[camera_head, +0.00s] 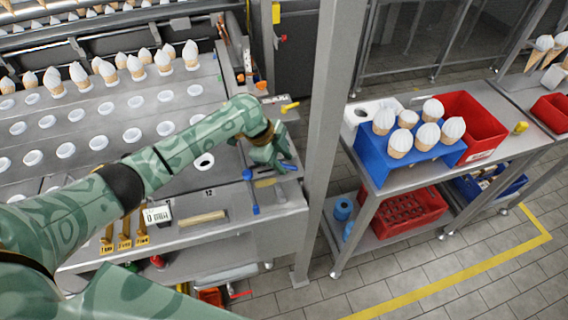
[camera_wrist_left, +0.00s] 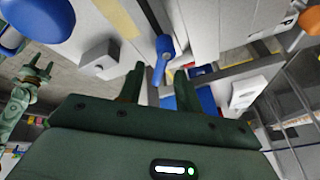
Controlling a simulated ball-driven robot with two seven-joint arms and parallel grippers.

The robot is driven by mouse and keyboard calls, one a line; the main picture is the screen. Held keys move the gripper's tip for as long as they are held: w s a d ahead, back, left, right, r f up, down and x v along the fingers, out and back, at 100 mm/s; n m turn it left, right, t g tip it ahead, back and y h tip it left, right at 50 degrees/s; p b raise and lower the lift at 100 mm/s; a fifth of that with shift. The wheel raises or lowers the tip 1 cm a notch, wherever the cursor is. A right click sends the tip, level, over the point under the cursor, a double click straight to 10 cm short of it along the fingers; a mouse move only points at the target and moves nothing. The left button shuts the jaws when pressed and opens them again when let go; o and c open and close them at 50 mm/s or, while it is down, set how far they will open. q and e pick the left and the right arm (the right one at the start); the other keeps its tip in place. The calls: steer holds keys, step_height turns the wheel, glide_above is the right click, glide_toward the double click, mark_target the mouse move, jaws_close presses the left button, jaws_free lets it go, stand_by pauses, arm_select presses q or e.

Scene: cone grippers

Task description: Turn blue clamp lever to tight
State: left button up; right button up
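The blue clamp lever (camera_wrist_left: 162,58) shows in the left wrist view as a short blue handle just beyond and between my left fingertips. In the head view, a blue piece that looks like this lever (camera_head: 288,168) shows at the right of the bench end, beside my left gripper (camera_head: 274,158). My left gripper also shows in the left wrist view (camera_wrist_left: 158,85), its two dark green fingers apart with nothing clearly held. I cannot tell whether a finger touches the lever. A green gripper, apparently my right one (camera_wrist_left: 40,70), shows small at the left, its fingers apart.
A blue rod with ball ends (camera_head: 251,192) stands close to my left gripper. A yellow lever (camera_head: 289,107) lies behind it. A grey post (camera_head: 325,130) rises just right of the bench. A blue cone holder (camera_head: 410,160) and a red bin (camera_head: 475,128) stand on the right table.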

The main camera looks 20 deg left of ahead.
arm_select(q)
steer(key=shift+w+d+f, duration=0.1)
steer(key=shift+d+f, duration=0.1)
steer(key=shift+f, duration=0.25)
jaws_close()
steer(key=shift+r+p, duration=0.15)
steer(key=shift+p, duration=0.3)
steer(key=n+p, duration=0.1)
steer(key=p, duration=0.1)
steer(key=n+t+p, duration=0.1)
steer(key=n+p, duration=0.1)
steer(key=n+y+p, duration=0.1)
steer(key=n+p, duration=0.1)
steer(key=shift+w+d+r+t+p, duration=0.1)
steer(key=shift+w+t+p, duration=0.25)
steer(key=shift+t, duration=0.05)
steer(key=shift+w+n+y+p, duration=0.15)
steer(key=shift+n+y+p, duration=0.25)
steer(key=shift+n+p, duration=0.5)
steer(key=shift+f+n+t+p, duration=0.2)
steer(key=shift+n+t+p, duration=0.1)
